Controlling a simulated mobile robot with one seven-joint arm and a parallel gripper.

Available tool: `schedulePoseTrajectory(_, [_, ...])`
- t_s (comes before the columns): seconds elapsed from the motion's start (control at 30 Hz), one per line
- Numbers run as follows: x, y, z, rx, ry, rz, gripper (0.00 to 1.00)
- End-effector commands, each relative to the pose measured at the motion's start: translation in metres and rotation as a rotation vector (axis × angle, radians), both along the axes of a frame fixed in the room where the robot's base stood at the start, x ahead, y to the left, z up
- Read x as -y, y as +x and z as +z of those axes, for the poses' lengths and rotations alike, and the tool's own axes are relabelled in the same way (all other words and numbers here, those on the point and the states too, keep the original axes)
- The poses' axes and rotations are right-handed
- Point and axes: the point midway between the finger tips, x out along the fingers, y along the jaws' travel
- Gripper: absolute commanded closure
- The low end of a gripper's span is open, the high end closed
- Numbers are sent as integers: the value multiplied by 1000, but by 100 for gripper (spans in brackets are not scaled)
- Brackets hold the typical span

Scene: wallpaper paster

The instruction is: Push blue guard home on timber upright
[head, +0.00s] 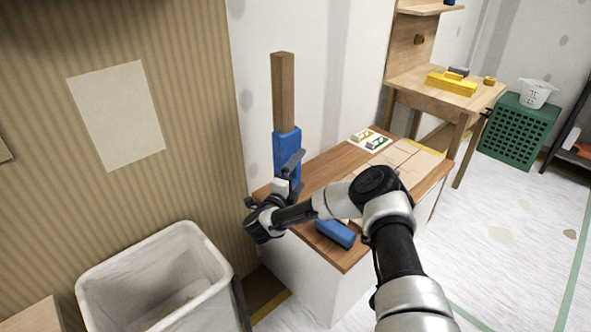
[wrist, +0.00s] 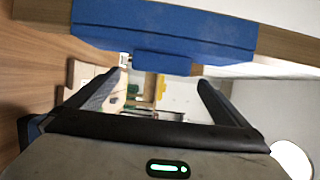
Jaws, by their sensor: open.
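The timber upright (head: 283,90) stands at the back left of the wood-topped bench. The blue guard (head: 287,143) is on its lower part, with bare timber above it. In the wrist view the blue guard (wrist: 165,25) spans the top, with the timber upright (wrist: 290,45) showing at both ends. A narrower blue tab on the guard faces my gripper. My gripper (head: 291,172) is beside the guard's lower part; in the wrist view my gripper (wrist: 160,85) is open, its fingers apart below the tab. The guard's lower end is hidden by my gripper.
A second blue piece (head: 335,233) lies on the bench (head: 325,170) near its front, partly behind my arm. Cards (head: 371,139) lie farther back. A white bin (head: 160,275) stands at the lower left beside the ribbed wall. A green crate (head: 518,130) is at the far right.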

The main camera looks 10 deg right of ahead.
Motion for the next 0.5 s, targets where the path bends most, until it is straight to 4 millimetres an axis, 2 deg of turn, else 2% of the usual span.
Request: schedulePoseTrajectory(0.5, [19,-26,1,-1,-1,0,0])
